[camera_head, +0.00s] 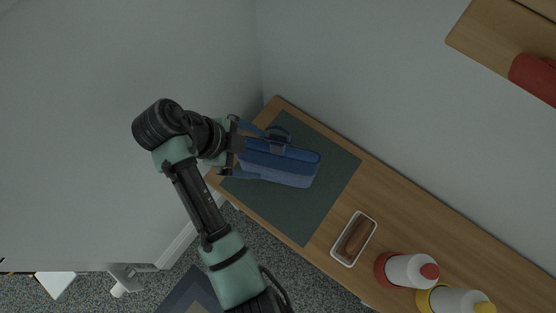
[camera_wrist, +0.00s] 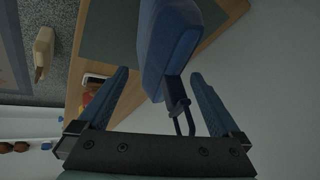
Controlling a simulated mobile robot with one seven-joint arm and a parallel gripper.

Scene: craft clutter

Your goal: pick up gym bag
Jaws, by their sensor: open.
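The blue gym bag (camera_head: 282,165) lies on a dark green mat (camera_head: 322,210) on the wooden surface in the head view. In the wrist view the bag (camera_wrist: 168,40) is at the top centre, with its dark handle (camera_wrist: 178,100) hanging out between my two fingers. My gripper (camera_head: 236,150) is at the bag's left end in the head view. In the wrist view my gripper (camera_wrist: 162,85) has its fingers spread wide, one on each side of the handle. I cannot tell whether either finger touches the bag.
A small white tray with a brown item (camera_head: 355,238), a white bottle with red ends (camera_head: 408,270) and a yellow-and-white bottle (camera_head: 455,300) stand to the lower right. A wooden shelf (camera_head: 490,35) with a red object (camera_head: 535,75) is at the upper right. Walls border the wooden surface.

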